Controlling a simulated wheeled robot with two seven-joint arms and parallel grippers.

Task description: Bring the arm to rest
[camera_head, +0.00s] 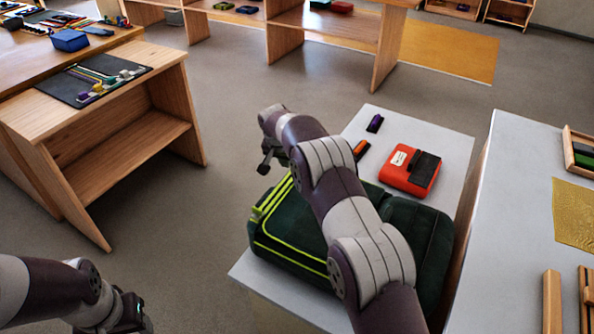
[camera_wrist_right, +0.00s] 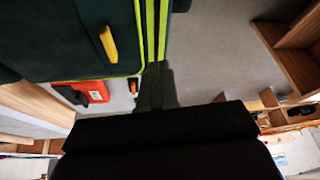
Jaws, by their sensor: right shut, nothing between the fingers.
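My right arm reaches forward from the bottom right in the head view, over a dark green bag (camera_head: 290,240) with yellow-green trim. My right gripper (camera_head: 266,163) hangs beyond the bag's left far side, shut and empty. In the right wrist view its dark body fills the bottom, and the bag (camera_wrist_right: 60,35) with a yellow tab (camera_wrist_right: 108,45) shows at the top left. My left gripper (camera_head: 135,322) is at the bottom left edge of the head view; its jaws cannot be made out.
The bag stands on a white table (camera_head: 362,130) with a red case (camera_head: 398,168), a purple item (camera_head: 375,123) and an orange item (camera_head: 361,150). Another white counter (camera_head: 510,190) is at right. A wooden desk (camera_head: 110,125) stands left, with open floor (camera_head: 190,240) between.

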